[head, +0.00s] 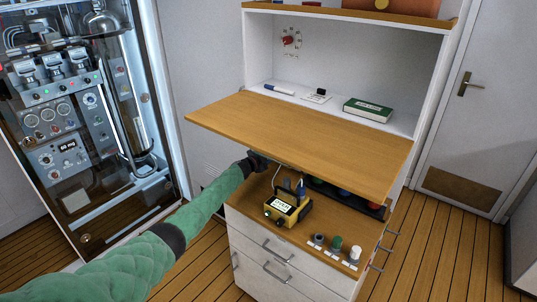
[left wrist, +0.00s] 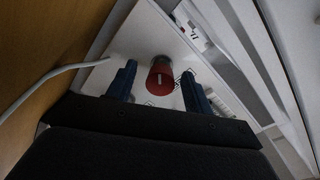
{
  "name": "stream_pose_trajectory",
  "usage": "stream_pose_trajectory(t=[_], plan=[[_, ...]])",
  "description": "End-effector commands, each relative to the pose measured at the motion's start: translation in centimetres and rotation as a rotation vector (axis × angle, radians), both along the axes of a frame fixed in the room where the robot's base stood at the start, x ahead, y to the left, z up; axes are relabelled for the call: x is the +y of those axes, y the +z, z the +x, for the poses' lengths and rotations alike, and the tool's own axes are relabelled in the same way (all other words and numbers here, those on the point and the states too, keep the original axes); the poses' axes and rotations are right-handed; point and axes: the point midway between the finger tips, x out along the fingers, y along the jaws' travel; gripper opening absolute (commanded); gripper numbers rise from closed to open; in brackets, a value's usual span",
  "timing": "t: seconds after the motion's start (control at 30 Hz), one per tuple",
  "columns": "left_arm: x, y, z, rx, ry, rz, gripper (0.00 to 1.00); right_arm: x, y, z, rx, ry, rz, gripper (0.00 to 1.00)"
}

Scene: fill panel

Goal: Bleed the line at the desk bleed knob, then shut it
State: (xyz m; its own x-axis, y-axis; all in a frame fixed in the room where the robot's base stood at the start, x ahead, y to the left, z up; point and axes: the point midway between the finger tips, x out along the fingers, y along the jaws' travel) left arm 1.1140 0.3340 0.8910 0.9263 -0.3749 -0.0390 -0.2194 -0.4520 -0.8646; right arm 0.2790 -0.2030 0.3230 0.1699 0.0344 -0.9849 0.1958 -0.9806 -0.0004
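A red knob (left wrist: 160,82) with a pale mark on its face sits on a white plate (left wrist: 148,42) in the left wrist view. My left gripper (left wrist: 159,70) is open, with one blue finger on each side of this knob and a visible gap to each. In the head view my left arm reaches under the raised wooden desk leaf, and the leaf hides the fingers and that knob. Another red knob (head: 289,40) with marks around it is on the back wall of the desk's upper niche. I cannot tell from labels which is the bleed knob. My right gripper is not in view.
The wooden leaf (head: 300,140) overhangs my left wrist. A yellow device (head: 287,208) with a display stands on the lower top, with several small knobs (head: 336,243) at its front right. A white cable (left wrist: 50,75) runs left of my fingers. An instrument cabinet (head: 75,120) stands left.

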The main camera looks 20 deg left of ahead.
Motion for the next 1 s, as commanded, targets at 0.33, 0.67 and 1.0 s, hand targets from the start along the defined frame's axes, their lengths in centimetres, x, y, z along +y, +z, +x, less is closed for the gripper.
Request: stream_pose_trajectory(t=[0.33, 0.67, 1.0], plan=[[0.5, 0.0, -0.8, -0.002, 0.0, 0.0, 0.52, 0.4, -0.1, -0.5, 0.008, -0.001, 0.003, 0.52], [2.0, 0.0, -4.7, 0.0, -0.001, 0.002, 0.52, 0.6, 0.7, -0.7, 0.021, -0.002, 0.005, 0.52], [2.9, 0.2, -7.1, 0.0, 0.0, 0.0, 0.52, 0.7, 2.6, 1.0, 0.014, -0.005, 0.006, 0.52]])
